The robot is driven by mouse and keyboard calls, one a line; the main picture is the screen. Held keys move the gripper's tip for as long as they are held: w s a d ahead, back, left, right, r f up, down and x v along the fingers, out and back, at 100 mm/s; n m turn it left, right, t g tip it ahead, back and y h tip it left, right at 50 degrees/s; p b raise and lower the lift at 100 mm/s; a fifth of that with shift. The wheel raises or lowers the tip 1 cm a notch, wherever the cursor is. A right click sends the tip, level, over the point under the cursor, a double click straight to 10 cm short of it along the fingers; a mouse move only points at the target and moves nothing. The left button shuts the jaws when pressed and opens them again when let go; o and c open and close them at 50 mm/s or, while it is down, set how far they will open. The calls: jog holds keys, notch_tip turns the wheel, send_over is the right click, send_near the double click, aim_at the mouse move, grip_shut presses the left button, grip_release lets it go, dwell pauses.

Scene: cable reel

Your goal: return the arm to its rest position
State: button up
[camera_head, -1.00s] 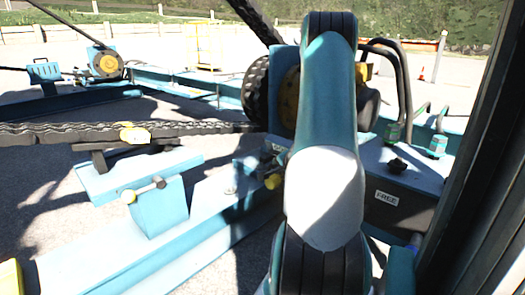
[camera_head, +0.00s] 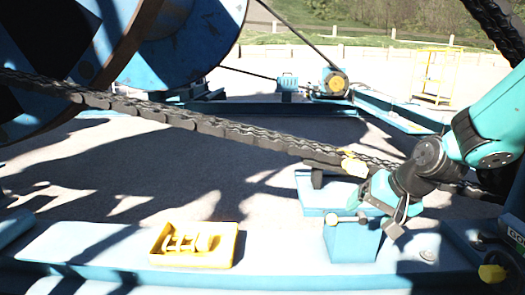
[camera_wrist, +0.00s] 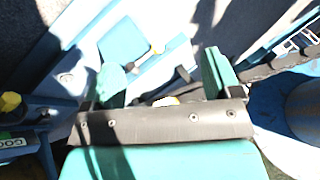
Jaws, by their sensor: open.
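My gripper (camera_head: 366,192), teal with a black wrist, hangs at the right of the head view, in front of the chain and just above a blue block (camera_head: 350,242) with a pale cross-pin on top. My arm (camera_head: 495,125) comes in from the right edge, bent and pointing down to the left. In the wrist view the two teal fingers of my gripper (camera_wrist: 163,75) stand wide apart. Nothing is held between them. The chain and the pale pin show beyond the fingers.
A dark chain (camera_head: 215,125) with a yellow piece (camera_head: 353,166) runs diagonally from a large blue reel (camera_head: 185,50). A yellow cage (camera_head: 436,75) stands far back. Open ground lies behind the beam.

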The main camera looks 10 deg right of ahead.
jog(key=s+a+r+n+g+p, duration=0.1)
jog(key=s+a+r+n+g, duration=0.15)
jog(key=s+a+n, duration=0.35)
jog(key=s+a+r+n+g+y+p, duration=0.1)
jog(key=s+a+r+n+g+p, duration=0.2)
jog(key=s+a, duration=0.4)
jog(key=s+a+r+n+g, duration=0.1)
jog(key=s+a+r+n, duration=0.35)
jog(key=s+a, duration=0.25)
notch_tip(320, 180, up, 37)
jog(key=p, duration=3.7)
jog(key=shift+w+d+r+p, duration=0.2)
jog(key=shift+w+d+p, duration=0.1)
jog(key=shift+w+d, duration=0.1)
jog(key=shift+t, duration=0.25)
jog(key=shift+c, duration=0.2)
